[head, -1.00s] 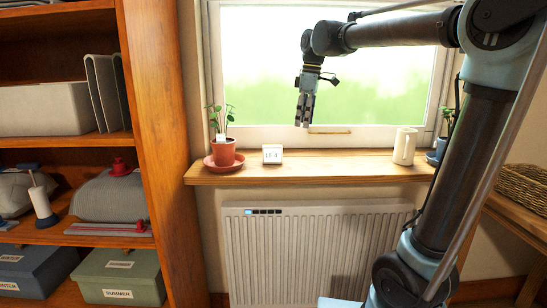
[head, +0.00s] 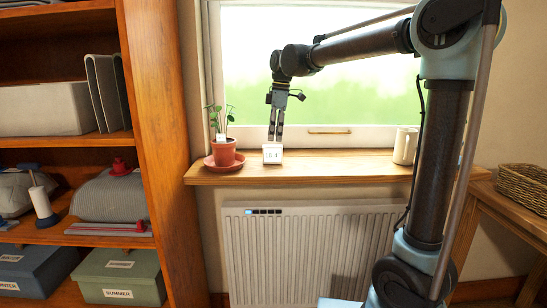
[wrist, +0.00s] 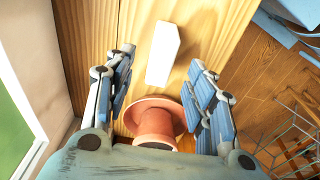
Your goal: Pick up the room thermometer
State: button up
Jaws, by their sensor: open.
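The room thermometer is a small white block with a dark digital reading on its front (head: 272,154), standing upright on the wooden windowsill. In the wrist view the thermometer (wrist: 163,54) is a plain white block seen from above, between the two fingers in the picture and apart from both. My gripper (head: 275,138) points down just above or behind the thermometer, its fingertips close to the thermometer's top. In the wrist view my gripper (wrist: 160,62) is open and holds nothing. The exact height gap is hard to tell.
A terracotta potted plant (head: 223,152) on a saucer stands close left of the thermometer; terracotta also shows low between the fingers in the wrist view (wrist: 155,118). A cream mug (head: 404,146) stands at the sill's right. The window is behind, a radiator (head: 310,255) below.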

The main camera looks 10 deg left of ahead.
aim_at(274, 145)
jog(key=shift+s+a+f, duration=0.1)
jog(key=shift+a+f, duration=0.05)
jog(key=shift+f, duration=1.2)
jog(key=shift+a+f, duration=0.2)
jog(key=shift+f, duration=1.15)
jog(key=shift+s+a+f, duration=0.1)
jog(key=shift+a+f, duration=0.05)
jog(key=shift+f, duration=1.2)
jog(key=shift+c, duration=0.2)
jog(key=c, duration=1.1)
